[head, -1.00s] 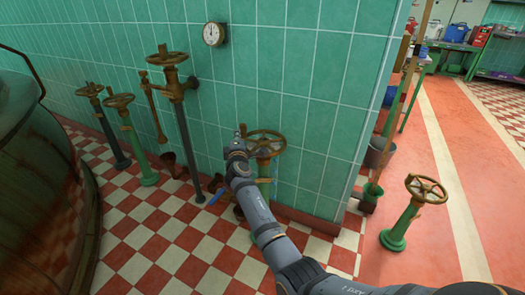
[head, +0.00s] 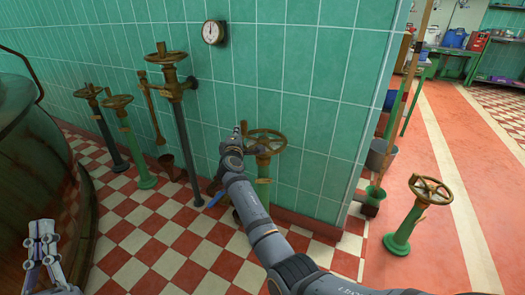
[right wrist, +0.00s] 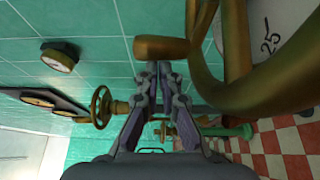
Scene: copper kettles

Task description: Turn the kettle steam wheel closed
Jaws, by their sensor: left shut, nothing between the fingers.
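A brass handwheel (head: 268,135) on a green post stands against the green tiled wall in the head view. My right gripper (head: 238,130) is at its left edge. In the right wrist view, the large brass rim (right wrist: 290,85) curves close on the right, and a short brass knob (right wrist: 160,48) lies just beyond the fingertips of my right gripper (right wrist: 159,66). Its fingers are close together; I cannot tell whether they touch or grip the knob. My left gripper (head: 42,240) is shut and empty at the lower left, far from the wheel.
Other brass wheels on posts stand left along the wall (head: 170,57) and on the right floor (head: 430,188). A copper kettle (head: 35,180) fills the left edge. A gauge (head: 213,32) hangs on the wall. The checkered floor between is mostly clear.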

